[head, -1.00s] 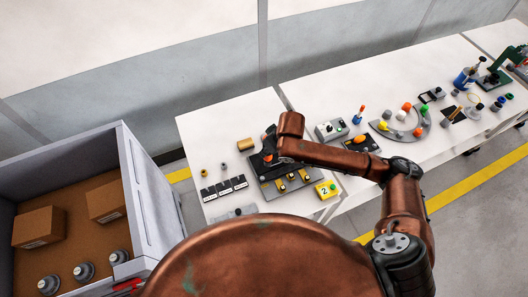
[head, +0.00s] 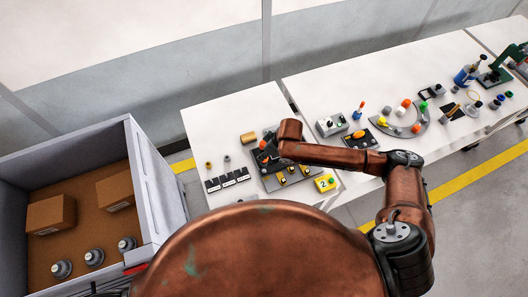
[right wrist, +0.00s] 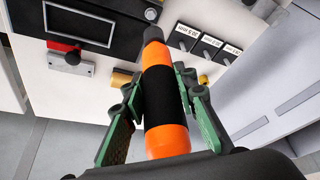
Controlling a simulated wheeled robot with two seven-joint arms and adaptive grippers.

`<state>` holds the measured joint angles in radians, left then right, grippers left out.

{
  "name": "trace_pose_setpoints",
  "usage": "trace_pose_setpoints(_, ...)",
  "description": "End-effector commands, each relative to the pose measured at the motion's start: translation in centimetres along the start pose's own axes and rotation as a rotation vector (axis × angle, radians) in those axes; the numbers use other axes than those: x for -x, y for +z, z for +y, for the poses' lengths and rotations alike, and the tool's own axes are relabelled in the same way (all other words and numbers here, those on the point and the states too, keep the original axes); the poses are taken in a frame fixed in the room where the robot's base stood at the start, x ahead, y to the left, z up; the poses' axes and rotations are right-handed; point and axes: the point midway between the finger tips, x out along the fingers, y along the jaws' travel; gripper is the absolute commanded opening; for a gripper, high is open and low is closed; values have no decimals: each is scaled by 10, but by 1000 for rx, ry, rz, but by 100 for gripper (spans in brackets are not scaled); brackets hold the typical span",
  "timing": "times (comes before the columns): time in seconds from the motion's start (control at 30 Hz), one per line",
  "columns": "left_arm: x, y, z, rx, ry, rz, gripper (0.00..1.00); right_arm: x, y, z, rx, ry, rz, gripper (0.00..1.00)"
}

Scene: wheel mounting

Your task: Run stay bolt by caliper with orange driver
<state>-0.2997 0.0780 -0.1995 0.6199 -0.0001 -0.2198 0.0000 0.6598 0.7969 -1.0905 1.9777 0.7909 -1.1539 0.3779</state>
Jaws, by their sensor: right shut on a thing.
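The orange driver (right wrist: 166,140) has a black middle band and a dark tip that points up and away in the right wrist view. My right gripper (right wrist: 160,92) is shut on it, with green fingers on either side of the black band. In the head view my right gripper (head: 270,146) is over the dark fixture board (head: 264,182), near its back left part, with a bit of orange showing. Several yellow pieces (head: 283,181) sit along the board's front. I cannot make out the caliper or stay bolt, or whether the driver tip touches anything. My left gripper is not in view.
Black labelled holders (head: 228,180) stand left of the board, a tan block (head: 248,138) behind it, and a yellow box marked 2 (head: 325,183) at its right. A grey-walled cart (head: 150,185) with cartons is at left. A grey switch box (head: 331,124) stands further right.

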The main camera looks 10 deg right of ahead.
Motion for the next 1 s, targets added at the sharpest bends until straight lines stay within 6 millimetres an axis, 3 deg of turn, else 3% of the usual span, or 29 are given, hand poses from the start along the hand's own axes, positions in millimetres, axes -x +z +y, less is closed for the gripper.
trace_pose_setpoints(0.07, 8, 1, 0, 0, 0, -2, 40, 4, -2, 0, 0, 1, 3, 0)
trace_pose_setpoints(0.7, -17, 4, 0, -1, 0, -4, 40, -48, 20, 0, -1, 1, 2, 0)
trace_pose_setpoints(1.0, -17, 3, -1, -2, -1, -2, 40, -52, 21, 0, 0, 1, 3, 0)
